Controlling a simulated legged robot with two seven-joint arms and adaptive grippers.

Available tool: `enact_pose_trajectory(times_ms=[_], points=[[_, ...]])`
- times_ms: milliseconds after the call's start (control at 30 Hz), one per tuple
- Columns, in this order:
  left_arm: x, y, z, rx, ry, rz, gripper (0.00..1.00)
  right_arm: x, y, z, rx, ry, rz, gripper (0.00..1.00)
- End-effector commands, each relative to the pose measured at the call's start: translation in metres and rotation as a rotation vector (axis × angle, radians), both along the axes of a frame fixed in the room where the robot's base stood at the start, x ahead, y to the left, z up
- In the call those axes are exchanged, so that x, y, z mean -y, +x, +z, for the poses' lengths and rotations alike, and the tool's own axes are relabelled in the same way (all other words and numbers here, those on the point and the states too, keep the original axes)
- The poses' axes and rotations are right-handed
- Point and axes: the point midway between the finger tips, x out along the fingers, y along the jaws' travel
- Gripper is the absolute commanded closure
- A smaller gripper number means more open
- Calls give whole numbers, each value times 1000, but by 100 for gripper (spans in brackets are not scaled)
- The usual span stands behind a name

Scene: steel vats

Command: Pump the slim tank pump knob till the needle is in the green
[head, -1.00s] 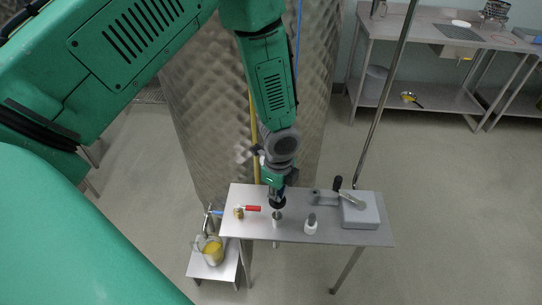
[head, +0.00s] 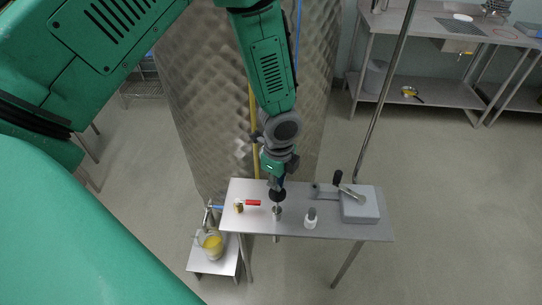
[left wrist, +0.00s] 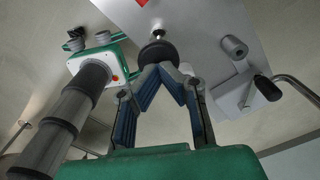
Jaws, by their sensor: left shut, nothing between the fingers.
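The pump knob (head: 277,195) is black and round, on top of a slim steel cylinder (head: 277,212) on the steel table. It also shows in the left wrist view (left wrist: 158,52), just beyond the fingertips. My left gripper (head: 278,183) points down directly above the knob. Its fingers (left wrist: 160,68) are shut with nothing between them, and their tips are at or very near the knob's top; I cannot tell whether they touch. No gauge needle or green zone can be made out. My right gripper is not in view.
The table (head: 345,231) also holds a red-handled valve (head: 252,203), a small white bottle (head: 311,218) and a grey box (head: 360,206) with a black-knobbed lever. A jug of yellow liquid (head: 212,244) stands on a low stand at left. A large dimpled steel vat (head: 210,110) rises behind.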

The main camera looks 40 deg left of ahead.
Motion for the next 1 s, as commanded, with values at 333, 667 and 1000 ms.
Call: enact_pose_trajectory(times_ms=[333, 667, 1000], points=[[0, 1, 36, 2, -2, 1, 100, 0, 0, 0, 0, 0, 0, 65], [0, 0, 49, 0, 0, 0, 100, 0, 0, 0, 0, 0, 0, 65], [0, 0, 49, 0, 0, 0, 100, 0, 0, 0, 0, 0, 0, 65]])
